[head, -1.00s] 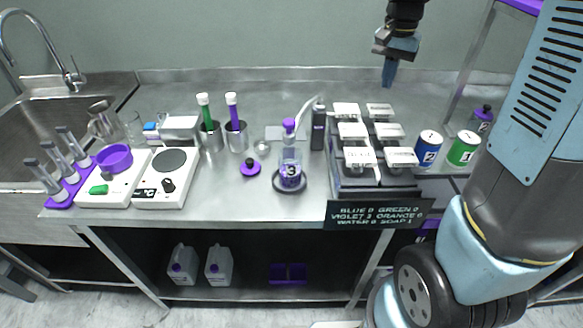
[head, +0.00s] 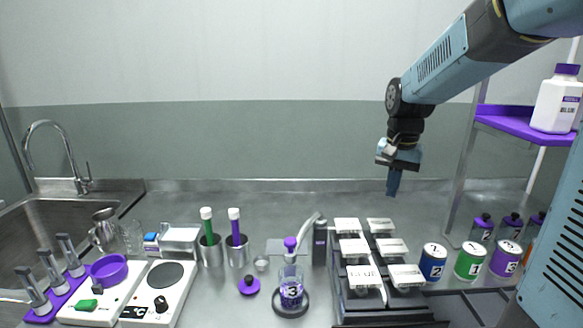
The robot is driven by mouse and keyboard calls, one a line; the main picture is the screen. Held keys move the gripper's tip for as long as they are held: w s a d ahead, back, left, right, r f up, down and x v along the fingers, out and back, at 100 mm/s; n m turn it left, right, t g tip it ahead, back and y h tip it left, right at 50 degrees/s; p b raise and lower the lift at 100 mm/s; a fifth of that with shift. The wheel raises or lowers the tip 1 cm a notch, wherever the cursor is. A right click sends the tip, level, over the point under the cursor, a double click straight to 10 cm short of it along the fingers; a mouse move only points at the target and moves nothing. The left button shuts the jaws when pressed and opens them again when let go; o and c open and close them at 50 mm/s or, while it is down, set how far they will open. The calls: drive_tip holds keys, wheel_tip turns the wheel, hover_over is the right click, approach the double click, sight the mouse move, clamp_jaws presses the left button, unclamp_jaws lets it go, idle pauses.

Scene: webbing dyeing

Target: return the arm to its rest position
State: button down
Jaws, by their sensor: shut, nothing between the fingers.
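My gripper (head: 394,184) hangs from my arm in the right half of the head view, fingers pointing down. Its fingers are together with nothing between them. It is in the air above the back of the steel counter (head: 350,196), behind and above the rack of white-lidded units (head: 372,262), and touches nothing that I can see. My arm reaches in from the upper right.
A purple shelf (head: 520,124) with a white bottle (head: 557,100) stands at the right. Numbered cans (head: 469,261) and dark bottles (head: 482,228) are below it. A bottle marked 3 (head: 291,290) stands mid-counter. Cups (head: 237,250), a hotplate (head: 158,290) and a sink (head: 70,215) are left.

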drive_tip(key=s+r+n+t, duration=0.2)
drive_tip(key=s, duration=0.8)
drive_tip(key=s+r+n+t, duration=0.2)
drive_tip(key=s+n, duration=0.1)
drive_tip(key=s, duration=0.6)
drive_tip(key=shift+s+a+r+t, duration=0.2)
drive_tip(key=shift+s+r+t, duration=0.15)
drive_tip(key=shift+s+t, duration=0.05)
